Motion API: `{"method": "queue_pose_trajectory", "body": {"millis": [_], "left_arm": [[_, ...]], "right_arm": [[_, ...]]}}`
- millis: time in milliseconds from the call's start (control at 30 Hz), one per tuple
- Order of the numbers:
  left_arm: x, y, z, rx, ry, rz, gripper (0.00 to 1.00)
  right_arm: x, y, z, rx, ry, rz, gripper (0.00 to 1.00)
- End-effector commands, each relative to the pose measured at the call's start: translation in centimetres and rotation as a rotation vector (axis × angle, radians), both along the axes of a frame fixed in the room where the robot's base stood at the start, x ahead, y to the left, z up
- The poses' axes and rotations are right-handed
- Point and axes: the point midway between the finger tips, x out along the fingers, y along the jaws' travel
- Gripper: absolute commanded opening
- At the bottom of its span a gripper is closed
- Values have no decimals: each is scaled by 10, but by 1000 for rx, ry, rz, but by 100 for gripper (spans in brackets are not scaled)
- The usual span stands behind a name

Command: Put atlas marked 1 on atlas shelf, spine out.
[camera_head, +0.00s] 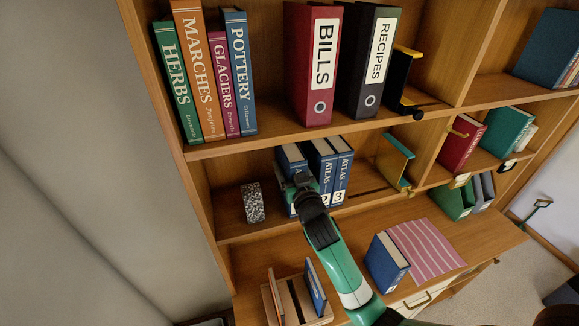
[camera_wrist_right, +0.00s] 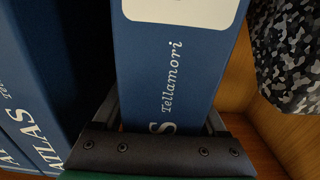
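A blue atlas (camera_head: 291,158) stands at the left of the row on the middle shelf, its spine facing out. My right gripper (camera_head: 300,186) is at the spine, with one finger on each side, and appears shut on the atlas (camera_wrist_right: 165,118). Two more blue atlases, marked 2 (camera_head: 321,162) and 3 (camera_head: 344,165), stand just right of it; the wrist view shows a dark gap between. The atlas shelf (camera_head: 232,230) lies under them. My left gripper is not in view.
A speckled block (camera_head: 253,203) stands left of the atlases. A green-and-yellow bookend (camera_head: 396,160) stands to the right. Below, the desk holds a blue book (camera_head: 386,263), a striped cloth (camera_head: 428,248) and a wooden rack (camera_head: 294,300). Binders and books fill the shelf above.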

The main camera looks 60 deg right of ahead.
Motion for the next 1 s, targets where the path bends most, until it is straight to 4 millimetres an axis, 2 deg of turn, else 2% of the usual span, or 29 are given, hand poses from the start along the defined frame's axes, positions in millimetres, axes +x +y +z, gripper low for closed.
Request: {"method": "queue_pose_trajectory", "body": {"millis": [33, 67, 100, 467, 567, 800, 1000], "left_arm": [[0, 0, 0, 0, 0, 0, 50], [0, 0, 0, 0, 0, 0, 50], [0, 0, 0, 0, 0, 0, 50], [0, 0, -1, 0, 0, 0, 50], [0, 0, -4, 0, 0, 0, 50], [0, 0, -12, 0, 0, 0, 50], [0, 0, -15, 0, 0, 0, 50]], "right_arm": [[0, 0, 0, 1, 1, 0, 86], [0, 0, 0, 1, 1, 0, 92], [0, 0, -1, 2, 2, 0, 92], [-5, 6, -5, 5, 6, 0, 92], [-16, 18, -5, 4, 6, 1, 92], [-56, 60, -4, 3, 4, 3, 92], [-77, 81, -3, 2, 3, 1, 92]]}}
